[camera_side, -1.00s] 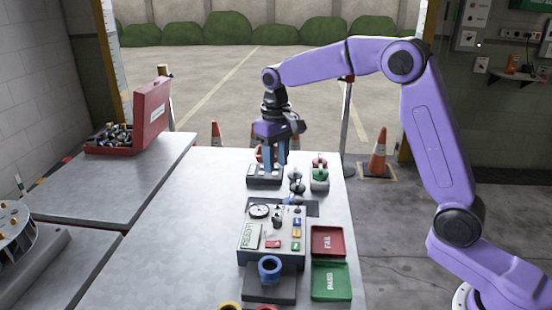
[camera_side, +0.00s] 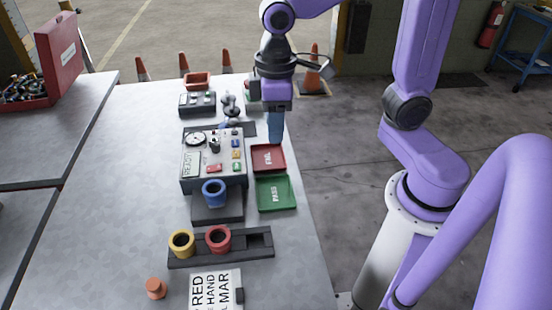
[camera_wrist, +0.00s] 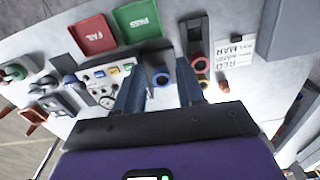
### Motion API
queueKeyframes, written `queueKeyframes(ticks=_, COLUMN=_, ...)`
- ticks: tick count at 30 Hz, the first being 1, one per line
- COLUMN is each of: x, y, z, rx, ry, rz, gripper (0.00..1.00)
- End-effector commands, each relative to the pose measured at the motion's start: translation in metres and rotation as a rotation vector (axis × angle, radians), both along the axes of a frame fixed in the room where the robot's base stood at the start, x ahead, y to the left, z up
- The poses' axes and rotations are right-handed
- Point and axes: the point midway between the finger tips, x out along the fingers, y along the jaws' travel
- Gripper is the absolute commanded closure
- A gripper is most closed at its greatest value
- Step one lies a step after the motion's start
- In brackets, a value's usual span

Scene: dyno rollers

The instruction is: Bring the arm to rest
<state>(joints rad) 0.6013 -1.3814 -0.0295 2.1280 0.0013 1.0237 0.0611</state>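My gripper (camera_side: 276,125) hangs fingers down from my purple arm, at the right side of the table near the far edge of the red FAIL tray (camera_side: 277,163). The wrist view shows its two blue fingers (camera_wrist: 159,90) apart with nothing held between them. A blue roller (camera_side: 214,190) sits on the dark stand in front of the grey test box (camera_side: 187,170). How high the fingertips are above the table is hard to tell.
The green PASS tray (camera_side: 276,206) lies in front of the FAIL tray. A yellow roller (camera_side: 181,243) and a red roller (camera_side: 218,239) stand in a dark rack (camera_side: 262,252). An orange piece (camera_side: 156,288) and a printed card (camera_side: 215,290) lie nearer.

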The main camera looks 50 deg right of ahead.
Motion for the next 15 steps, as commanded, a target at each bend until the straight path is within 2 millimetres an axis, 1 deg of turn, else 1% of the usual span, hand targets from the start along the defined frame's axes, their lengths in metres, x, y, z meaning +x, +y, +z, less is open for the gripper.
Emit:
queueKeyframes(ticks=1, x=-0.017, y=-0.005, z=-0.002, rx=0.001, ry=-0.001, rz=0.042, gripper=0.62)
queueKeyframes(ticks=3, x=-0.038, y=-0.012, z=-0.005, rx=0.003, ry=-0.003, rz=0.097, gripper=0.62)
queueKeyframes(ticks=9, x=-0.094, y=-0.036, z=-0.017, rx=0.005, ry=-0.006, rz=0.251, gripper=0.62)
queueKeyframes(ticks=12, x=-0.115, y=-0.046, z=-0.023, rx=0.008, ry=-0.007, rz=0.311, gripper=0.62)
queueKeyframes(ticks=15, x=-0.128, y=-0.054, z=-0.027, rx=0.007, ry=-0.007, rz=0.352, gripper=0.62)
